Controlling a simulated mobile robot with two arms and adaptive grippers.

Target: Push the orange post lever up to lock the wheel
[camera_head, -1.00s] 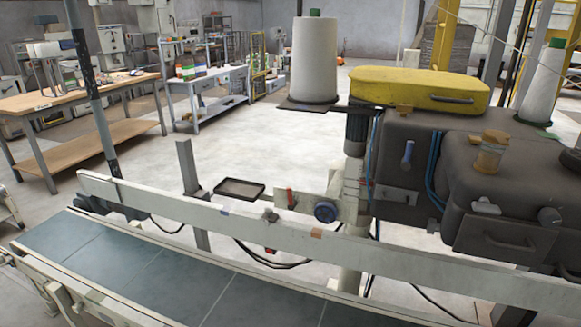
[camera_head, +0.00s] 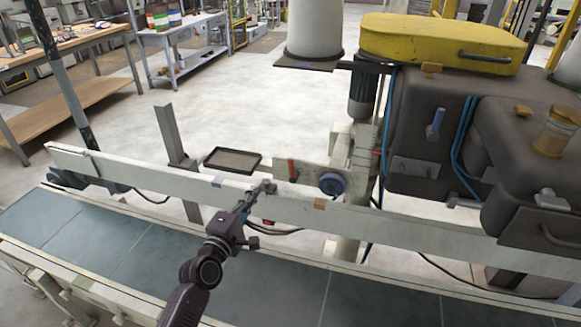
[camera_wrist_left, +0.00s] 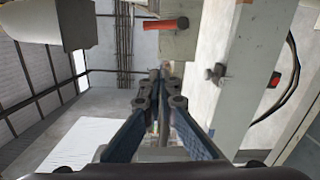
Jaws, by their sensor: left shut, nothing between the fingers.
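The orange post lever (camera_head: 292,170) is a small red-orange bar standing upright on a pale plate (camera_head: 310,176) behind the conveyor rail. The blue-rimmed wheel (camera_head: 332,184) is just right of it. My left gripper (camera_head: 266,188) is shut and empty. In the head view its tips overlap the rail, left of and a little below the lever. In the left wrist view the lever (camera_wrist_left: 167,23) lies sideways at the top, beyond the closed fingertips (camera_wrist_left: 161,76), with no contact visible. The wheel cannot be made out there. My right gripper is out of view.
The long white rail (camera_head: 120,170) crosses in front of the post, with the belt (camera_head: 150,240) before it. A dark tray (camera_head: 232,159) sits left of the lever. The grey machine (camera_head: 420,110) with a yellow cover (camera_head: 440,42) stands at right.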

